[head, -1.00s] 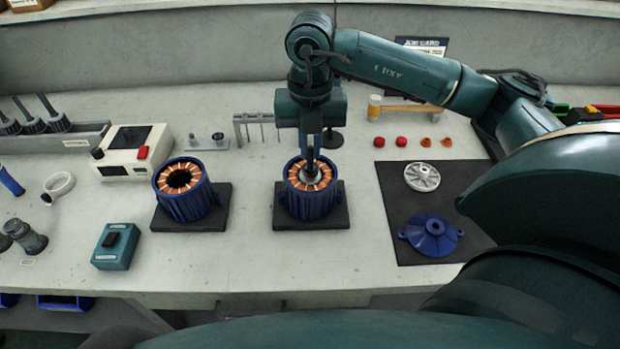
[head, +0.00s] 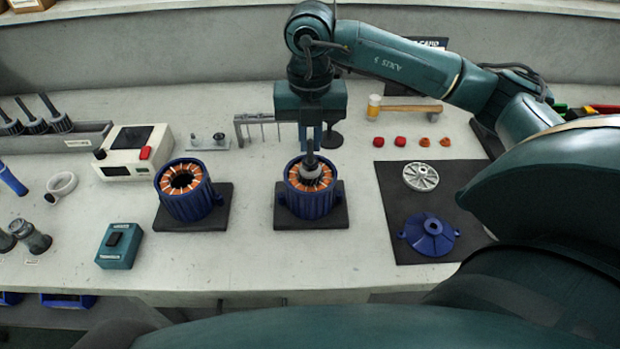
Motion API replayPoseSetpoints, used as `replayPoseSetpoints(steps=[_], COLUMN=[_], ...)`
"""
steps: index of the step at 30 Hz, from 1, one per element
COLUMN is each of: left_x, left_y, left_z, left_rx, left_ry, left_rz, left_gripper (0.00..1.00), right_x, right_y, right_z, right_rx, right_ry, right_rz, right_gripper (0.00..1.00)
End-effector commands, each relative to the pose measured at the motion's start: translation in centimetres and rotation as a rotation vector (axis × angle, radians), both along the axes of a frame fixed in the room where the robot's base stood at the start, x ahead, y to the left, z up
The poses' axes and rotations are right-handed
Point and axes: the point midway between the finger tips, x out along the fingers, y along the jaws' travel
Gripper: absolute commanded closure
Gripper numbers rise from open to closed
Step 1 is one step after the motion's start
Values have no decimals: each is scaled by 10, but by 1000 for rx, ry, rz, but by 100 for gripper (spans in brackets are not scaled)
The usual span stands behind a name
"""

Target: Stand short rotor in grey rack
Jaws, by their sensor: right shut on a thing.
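My right gripper (head: 311,151) is above the right-hand blue stator housing (head: 309,203). It is shut on the upright dark shaft of a rotor (head: 311,170). The rotor's grey top shows at the mouth of the copper-wound bore; its lower part is hidden inside. I cannot tell its length. The grey rack (head: 84,144) is at the far left, with several dark rotors (head: 57,122) standing in it, shafts up. My left gripper is not in view.
A second blue stator (head: 188,204) stands open on a dark mat to the left. A blue end cover (head: 430,237) and a silver disc (head: 420,176) lie on the right mat.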

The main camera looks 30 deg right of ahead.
Motion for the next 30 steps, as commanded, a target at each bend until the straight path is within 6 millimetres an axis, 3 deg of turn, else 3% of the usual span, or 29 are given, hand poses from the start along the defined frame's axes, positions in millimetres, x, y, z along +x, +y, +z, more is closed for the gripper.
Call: replayPoseSetpoints(steps=[30], left_x=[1], left_y=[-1], left_z=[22], left_rx=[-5], left_ry=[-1], left_rz=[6], left_gripper=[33], right_x=[0], right_y=[0], right_z=[32], right_rx=[1], right_ry=[-3], right_rz=[0], right_gripper=[100])
